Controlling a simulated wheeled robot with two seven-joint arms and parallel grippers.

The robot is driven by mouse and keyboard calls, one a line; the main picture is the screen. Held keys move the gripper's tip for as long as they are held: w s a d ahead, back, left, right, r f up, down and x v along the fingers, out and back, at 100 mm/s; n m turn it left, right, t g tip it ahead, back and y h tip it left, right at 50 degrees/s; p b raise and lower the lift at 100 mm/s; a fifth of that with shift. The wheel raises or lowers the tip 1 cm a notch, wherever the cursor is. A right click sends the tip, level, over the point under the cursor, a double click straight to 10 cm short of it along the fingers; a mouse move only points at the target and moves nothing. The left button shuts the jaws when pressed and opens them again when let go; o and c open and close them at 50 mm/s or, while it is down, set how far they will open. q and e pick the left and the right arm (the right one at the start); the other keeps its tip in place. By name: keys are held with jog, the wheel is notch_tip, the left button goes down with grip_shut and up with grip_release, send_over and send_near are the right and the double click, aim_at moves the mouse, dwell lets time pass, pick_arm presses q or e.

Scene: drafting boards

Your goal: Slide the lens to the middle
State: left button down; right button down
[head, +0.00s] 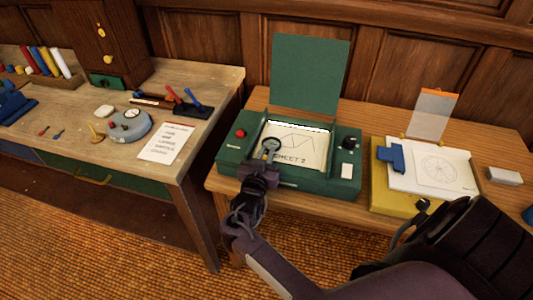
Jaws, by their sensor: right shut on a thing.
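A green box (232,157) with its lid (311,75) raised stands on the right-hand desk. A white sheet (305,146) marked "SHEET 2" with a zigzag line lies in its recess. The lens (271,145), a small round piece with a dark rim, sits over the left part of the sheet. My right gripper (261,168) reaches over the box's front edge and is shut on the lens at its near side. The gripper hides the exact grip and the sheet's lower left corner. My left gripper is not in view.
The box carries a red button (240,132), a black knob (348,144) and a white switch (346,171). A cluttered desk stands left, across a gap.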

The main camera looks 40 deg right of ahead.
jog(key=shift+s+d, duration=0.1)
jog(key=s+d+p, duration=0.1)
jog(key=s+d, duration=0.1)
jog(key=s+d+p, duration=0.1)
jog(key=s, duration=0.1)
jog(key=shift+s+d+r+p, duration=0.1)
jog(key=shift+s+d+p, duration=0.1)
jog(key=shift+d+p, duration=0.2)
jog(key=shift+s+d, duration=0.25)
jog(key=shift+a, duration=0.1)
jog(key=c, duration=1.4)
grip_release()
jog(key=shift+w, duration=0.15)
